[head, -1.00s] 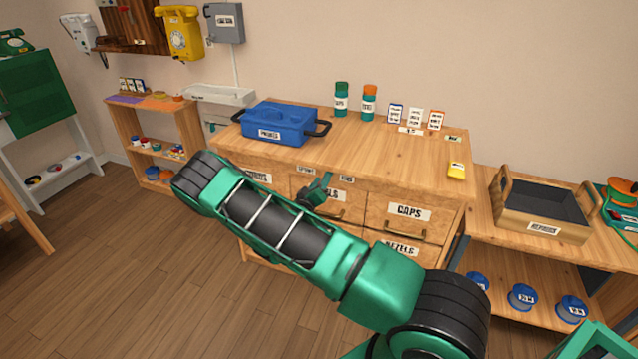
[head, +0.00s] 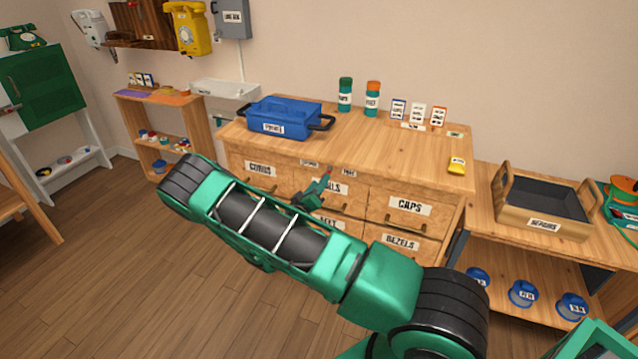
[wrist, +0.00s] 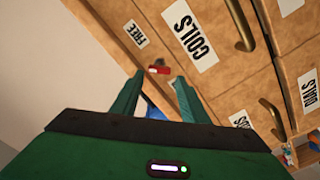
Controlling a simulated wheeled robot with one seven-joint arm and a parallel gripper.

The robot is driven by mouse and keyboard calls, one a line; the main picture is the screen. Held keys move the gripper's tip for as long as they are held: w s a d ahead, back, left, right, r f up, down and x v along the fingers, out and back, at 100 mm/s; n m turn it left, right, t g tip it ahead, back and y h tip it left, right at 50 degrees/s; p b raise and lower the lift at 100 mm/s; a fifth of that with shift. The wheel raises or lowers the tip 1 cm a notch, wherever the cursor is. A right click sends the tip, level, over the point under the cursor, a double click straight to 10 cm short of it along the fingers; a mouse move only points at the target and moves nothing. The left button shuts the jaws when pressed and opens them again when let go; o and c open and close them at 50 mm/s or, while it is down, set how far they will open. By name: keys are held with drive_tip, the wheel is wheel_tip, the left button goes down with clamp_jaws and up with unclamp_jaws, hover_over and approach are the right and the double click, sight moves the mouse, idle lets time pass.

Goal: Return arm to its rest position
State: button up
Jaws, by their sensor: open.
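My green arm reaches across the lower middle of the head view. My gripper (head: 322,184) shows small beyond the forearm, in front of the drawer fronts of the wooden cabinet (head: 455,172), partly hidden by the arm. In the wrist view my gripper (wrist: 158,78) has its two green fingers apart, with nothing held between them. A small red thing (wrist: 159,70) shows just past the fingertips; I cannot tell what it is.
A wooden tray (head: 540,205) sits on the bench at right. A low shelf (head: 127,125) stands at left. The floor at lower left is clear.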

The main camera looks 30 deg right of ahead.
drive_tip(key=shift+s+a, duration=0.3)
drive_tip(key=shift+a, duration=0.3)
drive_tip(key=s+d+r+m+g+y, duration=0.2)
drive_tip(key=s+d+r+m+g, duration=0.3)
drive_tip(key=s, duration=0.4)
drive_tip(key=s+d+r+m+g+y, duration=0.25)
drive_tip(key=s+d+r+g, duration=0.35)
drive_tip(key=s, duration=0.4)
drive_tip(key=s+a+r+n+y, duration=0.1)
drive_tip(key=s+a+r+y, duration=0.2)
drive_tip(key=s, duration=0.5)
drive_tip(key=s+a+r+n+y, duration=0.1)
drive_tip(key=s+a+r+y, duration=0.2)
drive_tip(key=s+a+r, duration=0.2)
drive_tip(key=s+a+r+n+y, duration=0.1)
drive_tip(key=s+a+r+y, duration=0.3)
drive_tip(key=s+a, duration=0.3)
drive_tip(key=s, duration=0.5)
drive_tip(key=shift+s+a+r, duration=0.2)
drive_tip(key=shift+s+a, duration=0.15)
drive_tip(key=shift+a, duration=0.05)
